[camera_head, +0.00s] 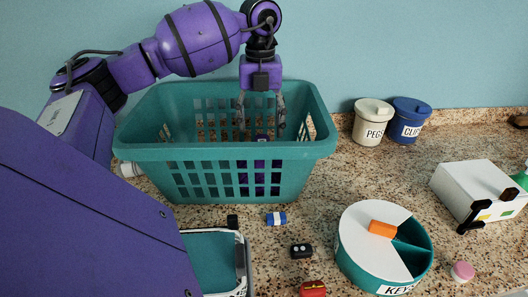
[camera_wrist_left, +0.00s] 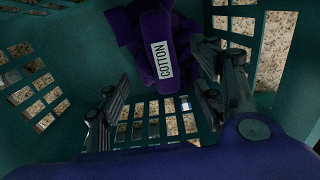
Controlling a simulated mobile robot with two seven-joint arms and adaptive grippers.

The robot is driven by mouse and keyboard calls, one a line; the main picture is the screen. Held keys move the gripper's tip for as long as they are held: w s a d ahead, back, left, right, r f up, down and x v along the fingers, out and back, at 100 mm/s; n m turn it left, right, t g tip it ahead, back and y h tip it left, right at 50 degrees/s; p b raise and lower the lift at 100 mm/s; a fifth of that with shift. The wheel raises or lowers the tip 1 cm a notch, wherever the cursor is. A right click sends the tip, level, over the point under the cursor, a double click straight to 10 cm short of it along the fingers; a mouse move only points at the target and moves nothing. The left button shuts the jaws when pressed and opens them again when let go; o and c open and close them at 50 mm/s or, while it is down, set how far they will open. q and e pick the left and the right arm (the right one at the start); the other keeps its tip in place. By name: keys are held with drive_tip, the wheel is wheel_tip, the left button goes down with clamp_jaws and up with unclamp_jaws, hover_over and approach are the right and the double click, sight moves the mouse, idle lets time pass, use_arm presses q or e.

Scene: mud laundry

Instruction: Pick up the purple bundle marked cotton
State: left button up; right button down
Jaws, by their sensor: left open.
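The purple bundle (camera_wrist_left: 172,28) with a white label reading COTTON lies inside the teal laundry basket (camera_head: 224,152). In the head view only a small part of the bundle (camera_head: 262,138) shows above the basket's front rim, with more purple visible through the slots. My left gripper (camera_head: 261,108) points down into the basket from above, its fingers apart and empty. In the left wrist view its fingers (camera_wrist_left: 168,108) are spread, with the bundle at the top of the picture, beyond them. I cannot tell whether either finger touches it. My right gripper is not in view.
The basket's slotted walls surround my left fingers closely. On the speckled counter stand a PEGS jar (camera_head: 373,122), a blue jar (camera_head: 409,120), a round KEYS container (camera_head: 350,250) and a white box (camera_head: 474,190). Small items lie in front of the basket, including a blue-and-white roll (camera_head: 276,218).

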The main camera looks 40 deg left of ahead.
use_arm(q)
drive_tip(key=f, duration=0.4)
drive_tip(key=f+p, duration=0.1)
drive_tip(key=f, duration=0.1)
drive_tip(key=shift+d, duration=0.25)
clamp_jaws()
